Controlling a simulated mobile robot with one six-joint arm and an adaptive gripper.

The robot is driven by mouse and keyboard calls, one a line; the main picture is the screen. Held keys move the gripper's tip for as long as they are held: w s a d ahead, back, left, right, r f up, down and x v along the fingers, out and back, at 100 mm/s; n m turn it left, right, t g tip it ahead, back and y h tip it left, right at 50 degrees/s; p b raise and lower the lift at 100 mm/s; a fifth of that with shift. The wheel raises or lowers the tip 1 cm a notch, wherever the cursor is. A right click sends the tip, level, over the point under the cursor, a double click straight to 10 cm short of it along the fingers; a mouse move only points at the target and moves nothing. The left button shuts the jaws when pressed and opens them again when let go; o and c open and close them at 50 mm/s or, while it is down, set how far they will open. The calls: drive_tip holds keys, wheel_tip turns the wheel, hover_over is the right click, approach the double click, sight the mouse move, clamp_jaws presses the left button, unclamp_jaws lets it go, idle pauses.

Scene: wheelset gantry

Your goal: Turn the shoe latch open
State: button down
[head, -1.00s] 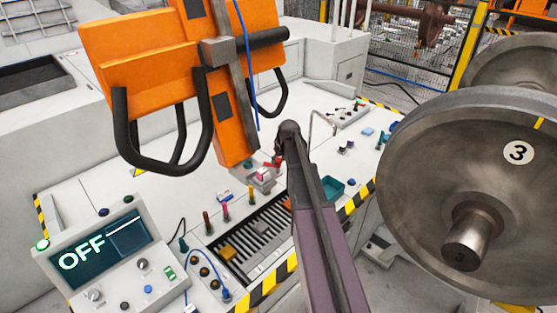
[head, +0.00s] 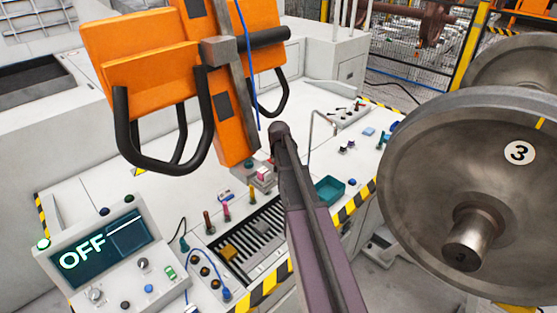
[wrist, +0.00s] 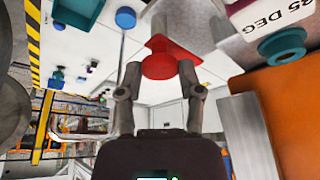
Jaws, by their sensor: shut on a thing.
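The red latch (wrist: 172,55) shows in the wrist view, with a flat red plate and a rounded end. It sits beside a grey metal block (wrist: 205,22). My gripper (wrist: 160,70) has one finger on each side of the latch's rounded end and is shut on it. In the head view my arm hides the latch and my gripper's fingertips. A small grey block with a pinkish-red face (head: 264,173) shows just left of my arm, below the orange hanging unit (head: 185,70).
An OFF display console (head: 105,245) stands at lower left. Colored pegs (head: 226,211) and a slotted tray (head: 250,240) lie left of my arm. A teal bin (head: 329,190) is to its right. A large wheel marked 3 (head: 470,180) stands at right.

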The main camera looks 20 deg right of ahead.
drive_tip(key=shift+s, duration=0.15)
drive_tip(key=shift+c, duration=1.3)
unclamp_jaws()
